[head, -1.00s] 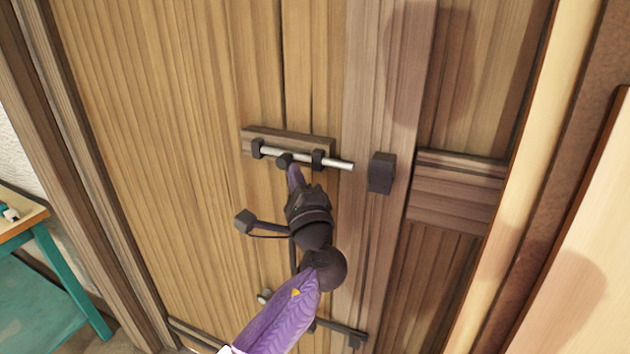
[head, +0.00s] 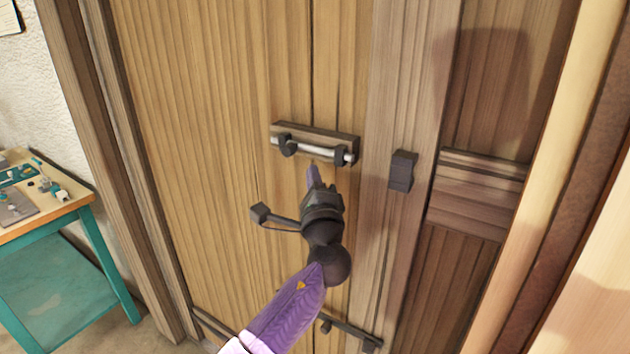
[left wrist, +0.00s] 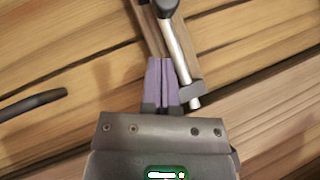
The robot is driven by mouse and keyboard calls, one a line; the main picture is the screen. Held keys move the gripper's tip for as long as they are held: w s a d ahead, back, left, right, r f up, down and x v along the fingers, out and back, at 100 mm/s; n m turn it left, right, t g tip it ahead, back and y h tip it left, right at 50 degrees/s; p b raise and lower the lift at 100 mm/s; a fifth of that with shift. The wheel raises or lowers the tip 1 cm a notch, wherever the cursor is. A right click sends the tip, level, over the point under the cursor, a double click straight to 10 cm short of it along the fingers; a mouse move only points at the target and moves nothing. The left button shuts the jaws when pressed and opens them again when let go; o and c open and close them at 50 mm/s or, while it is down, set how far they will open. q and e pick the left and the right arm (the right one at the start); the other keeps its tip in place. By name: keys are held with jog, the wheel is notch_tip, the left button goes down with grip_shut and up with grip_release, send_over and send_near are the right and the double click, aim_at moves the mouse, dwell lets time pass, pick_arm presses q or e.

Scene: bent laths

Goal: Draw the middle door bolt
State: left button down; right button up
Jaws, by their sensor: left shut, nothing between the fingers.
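The middle door bolt is a pale metal rod (head: 318,150) with a dark round knob (head: 288,146), on a dark wooden backplate (head: 335,136). The knob sits at the left bracket. The rod's right end is just past the right bracket, with a clear gap to the dark keeper block (head: 403,170) on the frame. My left gripper (head: 312,176) is shut and empty just below the rod. In the left wrist view its purple fingertips (left wrist: 162,84) are together beside the rod (left wrist: 181,62), apart from the knob (left wrist: 167,7). My right gripper is not in view.
Another bolt (head: 347,332) sits low on the door, partly hidden by my arm. The plank door (head: 200,130) is closed. A teal-legged table (head: 95,230) with small items stands at the left. A dark curved thing (left wrist: 35,102) shows in the left wrist view.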

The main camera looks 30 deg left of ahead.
pick_arm(q)
jog(key=v, duration=1)
jog(key=shift+b, duration=0.35)
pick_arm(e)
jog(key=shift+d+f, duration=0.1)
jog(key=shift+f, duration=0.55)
pick_arm(q)
jog(key=shift+d+f, duration=0.1)
jog(key=shift+d, duration=0.05)
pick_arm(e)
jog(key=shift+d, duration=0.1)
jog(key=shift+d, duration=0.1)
